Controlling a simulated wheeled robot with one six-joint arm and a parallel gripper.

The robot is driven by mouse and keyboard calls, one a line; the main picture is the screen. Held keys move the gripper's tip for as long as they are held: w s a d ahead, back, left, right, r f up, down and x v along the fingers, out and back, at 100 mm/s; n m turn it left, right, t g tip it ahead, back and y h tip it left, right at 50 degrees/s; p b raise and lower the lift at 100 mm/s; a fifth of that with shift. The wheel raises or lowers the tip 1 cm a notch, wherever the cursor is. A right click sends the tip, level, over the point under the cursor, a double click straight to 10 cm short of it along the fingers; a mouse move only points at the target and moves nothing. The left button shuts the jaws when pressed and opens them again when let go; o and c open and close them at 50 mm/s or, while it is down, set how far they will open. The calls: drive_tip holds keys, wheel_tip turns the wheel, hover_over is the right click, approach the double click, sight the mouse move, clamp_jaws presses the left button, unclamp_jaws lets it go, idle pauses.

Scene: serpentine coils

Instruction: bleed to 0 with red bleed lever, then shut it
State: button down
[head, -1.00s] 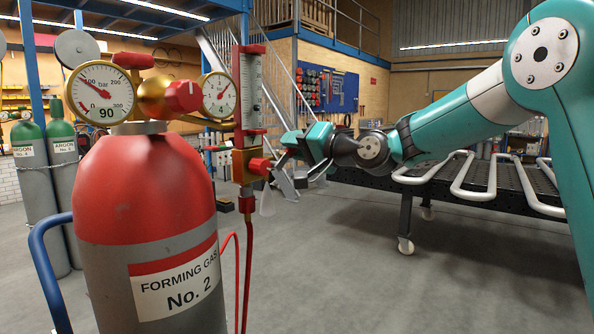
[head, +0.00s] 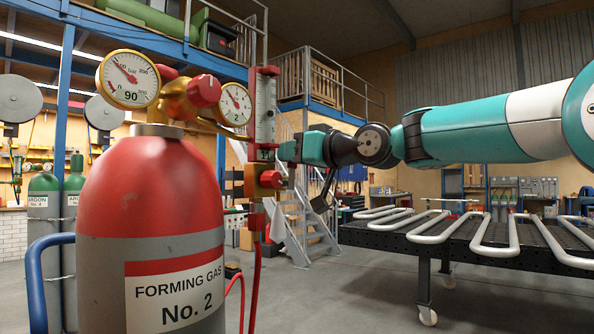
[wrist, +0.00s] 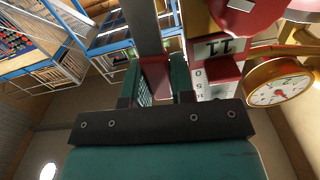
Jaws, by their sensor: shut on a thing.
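The red bleed lever (wrist: 155,73) shows in the wrist view as a red piece between my two fingers. My gripper (wrist: 160,85) is shut on it. The small right gauge (head: 236,104) reads 2. The large left gauge (head: 128,79) reads 90. Both sit on the regulator above the red-topped forming gas cylinder No. 2 (head: 150,205).
The clear flow tube (head: 264,108) stands close by my gripper. A red hose (head: 256,275) hangs below the block. A wheeled black table (head: 430,240) with pale serpentine coils lies under my arm at right. Argon cylinders (head: 44,215) stand far left. The floor between is open.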

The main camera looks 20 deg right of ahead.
drive_tip(key=shift+s+a+f+n+b, duration=0.1)
drive_tip(key=shift+a+f+n+b, duration=0.1)
drive_tip(key=shift+n+b, duration=0.25)
idle(0.3)
drive_tip(key=c, duration=1)
unclamp_jaws()
drive_tip(key=shift+o, duration=0.2)
drive_tip(key=shift+a, duration=0.15)
drive_tip(key=shift+s, duration=0.1)
